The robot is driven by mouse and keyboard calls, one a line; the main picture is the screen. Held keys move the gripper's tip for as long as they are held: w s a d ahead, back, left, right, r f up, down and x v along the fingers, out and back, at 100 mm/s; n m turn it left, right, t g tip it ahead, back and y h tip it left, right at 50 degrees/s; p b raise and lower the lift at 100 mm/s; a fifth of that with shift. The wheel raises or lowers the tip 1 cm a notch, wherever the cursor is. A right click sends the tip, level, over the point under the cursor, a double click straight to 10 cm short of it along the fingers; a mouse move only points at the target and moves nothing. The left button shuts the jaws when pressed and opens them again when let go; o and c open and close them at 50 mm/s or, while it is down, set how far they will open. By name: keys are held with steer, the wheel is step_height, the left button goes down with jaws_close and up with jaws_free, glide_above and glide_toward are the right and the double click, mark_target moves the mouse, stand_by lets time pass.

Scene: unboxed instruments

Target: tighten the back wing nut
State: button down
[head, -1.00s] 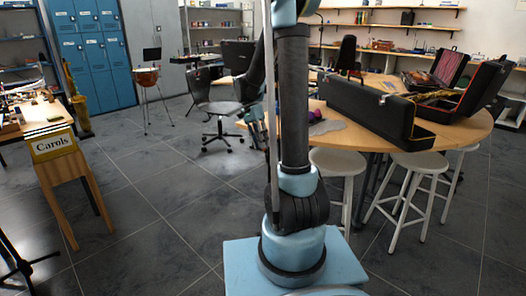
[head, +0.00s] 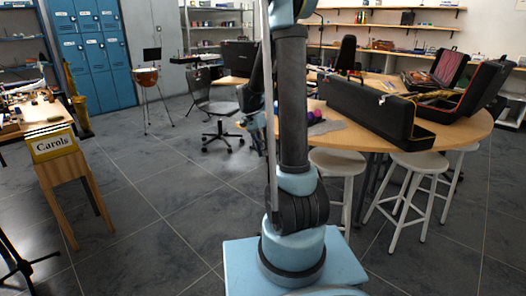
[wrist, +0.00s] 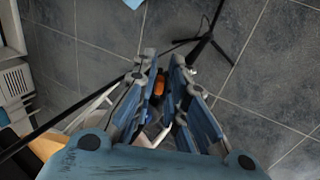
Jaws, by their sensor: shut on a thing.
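In the wrist view my gripper (wrist: 161,77) has its blue-padded fingers closed in on a small orange-brown piece (wrist: 158,86). This piece sits between the fingertips and appears to be the wing nut, but its wings are too small and hidden to make out. A thin dark rod (wrist: 62,124) runs up from the lower left toward the fingertips. In the head view my gripper (head: 256,130) shows only partly, beyond my arm column, beside the left edge of the round table. The wing nut cannot be seen there.
A dark tripod foot (wrist: 208,38) stands on the tiled floor past the fingertips. The round wooden table (head: 460,135) carries a long black case (head: 365,108) and an open case (head: 470,95). White stools (head: 423,165) stand below it. Floor at left centre is clear.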

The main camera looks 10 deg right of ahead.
steer(key=shift+t, duration=0.3)
steer(key=shift+t+y, duration=0.3)
steer(key=shift+y, duration=0.2)
steer(key=c, duration=1.8)
jaws_free()
steer(key=shift+r, duration=0.1)
steer(key=v, duration=1.1)
steer(key=shift+r, duration=0.35)
steer(key=shift+a, duration=0.1)
